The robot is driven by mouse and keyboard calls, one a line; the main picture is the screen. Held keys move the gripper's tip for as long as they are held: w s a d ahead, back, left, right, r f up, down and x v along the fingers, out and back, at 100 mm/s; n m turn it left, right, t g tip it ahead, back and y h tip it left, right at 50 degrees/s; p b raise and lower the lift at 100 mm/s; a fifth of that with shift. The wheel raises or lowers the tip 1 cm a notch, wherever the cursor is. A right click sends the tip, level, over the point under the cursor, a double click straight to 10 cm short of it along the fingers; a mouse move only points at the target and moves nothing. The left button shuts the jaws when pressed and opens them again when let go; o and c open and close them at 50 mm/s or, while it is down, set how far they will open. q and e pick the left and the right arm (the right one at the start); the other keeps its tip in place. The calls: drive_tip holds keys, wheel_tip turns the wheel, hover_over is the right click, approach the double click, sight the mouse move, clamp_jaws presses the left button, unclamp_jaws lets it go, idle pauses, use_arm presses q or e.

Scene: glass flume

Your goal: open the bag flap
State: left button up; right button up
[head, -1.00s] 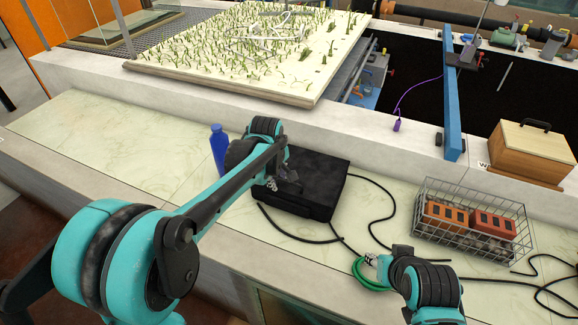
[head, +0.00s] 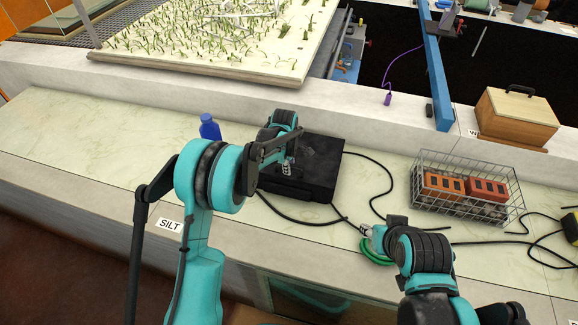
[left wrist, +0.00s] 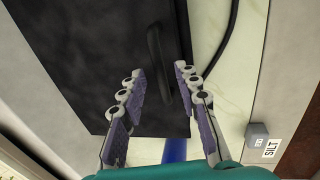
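The black bag (head: 318,165) lies on the pale counter, its top dark and flat. Its flap looks closed, though its edge is hard to make out against the black. In the left wrist view the bag (left wrist: 95,60) fills the upper left, with a black handle-like loop (left wrist: 158,62) near its edge. My left gripper (head: 287,168) is over the bag's left part. In its wrist view the fingers (left wrist: 160,72) are apart and empty, one on each side of the loop; contact cannot be told. My right gripper (head: 366,231) is right of the bag, beside a green coil; its fingers are too small to read.
A blue bottle (head: 209,128) stands behind and left of the bag. Black cables (head: 375,178) run over the counter on its right. The green coil (head: 377,252) lies near the front edge. A wire basket (head: 440,205) with orange blocks stands farther right. The left counter is clear.

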use_arm(q)
drive_tip(key=shift+f, duration=0.3)
clamp_jaws()
drive_tip(key=shift+r, duration=0.1)
